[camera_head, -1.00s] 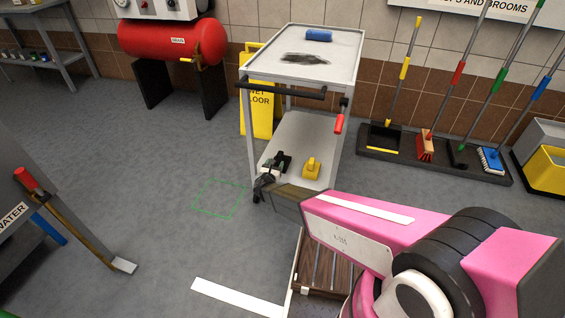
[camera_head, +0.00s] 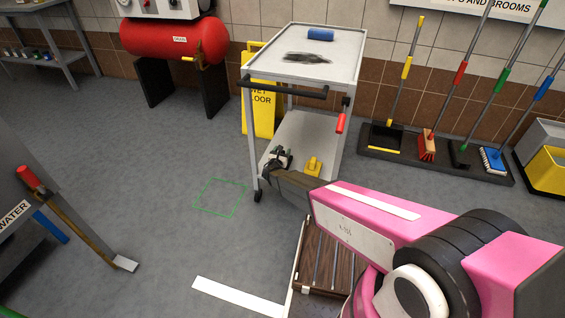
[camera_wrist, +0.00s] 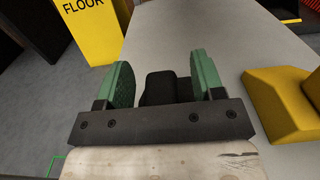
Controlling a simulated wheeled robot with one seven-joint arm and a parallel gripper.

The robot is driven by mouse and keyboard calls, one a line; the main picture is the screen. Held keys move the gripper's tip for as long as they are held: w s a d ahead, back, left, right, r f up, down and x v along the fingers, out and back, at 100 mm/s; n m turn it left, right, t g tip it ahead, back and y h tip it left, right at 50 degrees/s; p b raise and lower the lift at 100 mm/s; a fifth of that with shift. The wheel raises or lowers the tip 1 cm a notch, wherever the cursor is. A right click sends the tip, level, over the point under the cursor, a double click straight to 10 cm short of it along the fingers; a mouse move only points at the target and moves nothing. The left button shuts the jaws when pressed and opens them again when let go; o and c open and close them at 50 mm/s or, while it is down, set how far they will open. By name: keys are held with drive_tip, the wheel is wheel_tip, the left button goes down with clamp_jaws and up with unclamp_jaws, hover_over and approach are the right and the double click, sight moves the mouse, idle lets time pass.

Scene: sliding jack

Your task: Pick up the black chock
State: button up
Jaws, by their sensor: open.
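The black chock (camera_wrist: 165,88) sits on the lower shelf of the grey cart. In the wrist view it lies between the two green finger pads of my gripper (camera_wrist: 162,84), with a gap visible on at least the right side. My gripper is open; its palm hides the near part of the chock. In the head view my gripper (camera_head: 279,158) is at the front left of the lower shelf (camera_head: 310,132), and the chock is hard to tell apart from it there. A yellow chock (camera_head: 313,167) stands to the right; it also shows in the wrist view (camera_wrist: 280,105).
The cart's upper shelf (camera_head: 345,50) and black handle (camera_head: 285,91) are above my gripper. A cart leg (camera_head: 252,140) stands close on the left. A yellow wet-floor sign (camera_head: 262,110) is behind. Open floor with a green outlined square (camera_head: 220,197) lies to the left.

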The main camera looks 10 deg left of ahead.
clamp_jaws()
